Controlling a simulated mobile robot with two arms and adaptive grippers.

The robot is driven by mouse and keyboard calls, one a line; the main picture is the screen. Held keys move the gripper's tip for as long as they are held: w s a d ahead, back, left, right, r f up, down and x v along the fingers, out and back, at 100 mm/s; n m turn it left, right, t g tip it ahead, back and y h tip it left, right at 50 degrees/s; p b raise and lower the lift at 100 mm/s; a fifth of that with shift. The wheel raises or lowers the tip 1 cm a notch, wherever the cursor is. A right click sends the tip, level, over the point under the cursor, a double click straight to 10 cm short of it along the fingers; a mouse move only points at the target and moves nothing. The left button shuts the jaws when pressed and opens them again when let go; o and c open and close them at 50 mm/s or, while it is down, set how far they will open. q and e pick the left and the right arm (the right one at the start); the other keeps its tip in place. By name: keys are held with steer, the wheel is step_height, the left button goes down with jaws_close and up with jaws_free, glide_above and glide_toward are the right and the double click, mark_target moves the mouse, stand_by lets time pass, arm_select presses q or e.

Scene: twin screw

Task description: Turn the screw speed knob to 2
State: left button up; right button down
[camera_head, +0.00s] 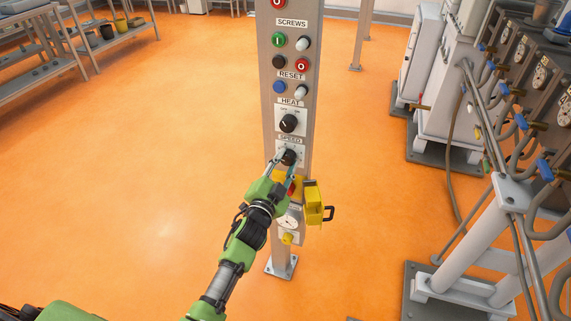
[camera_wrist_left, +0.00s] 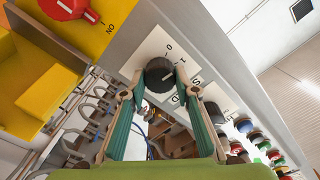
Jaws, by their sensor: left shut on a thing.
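The screw speed knob (camera_head: 288,157) is a black round knob on a white plate, under the SPEED label (camera_head: 290,139) on the grey control post (camera_head: 307,85). In the left wrist view the knob (camera_wrist_left: 159,74) is large, and its plate (camera_wrist_left: 160,45) shows a few position marks; the pointer's setting is too unclear to read. My left gripper (camera_head: 283,166) reaches up from below. It is shut on the knob, with a finger on each side, and it also shows in the left wrist view (camera_wrist_left: 158,85). My right gripper is not in view.
The black HEAT knob (camera_head: 288,123) sits just above. Several push buttons (camera_head: 279,87) are higher on the post. A yellow box (camera_head: 315,205) and a red switch (camera_wrist_left: 72,7) are below the speed knob.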

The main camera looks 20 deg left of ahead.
arm_select(q)
steer(key=m+b, duration=0.1)
steer(key=m, duration=0.4)
steer(key=shift+f+m, duration=0.1)
steer(key=shift+m, duration=0.3)
steer(key=m, duration=0.5)
steer(key=shift+m+b, duration=0.3)
steer(key=shift+b, duration=0.05)
steer(key=o, duration=1.1)
steer(key=s, duration=1.2)
steer(key=shift+a, duration=0.15)
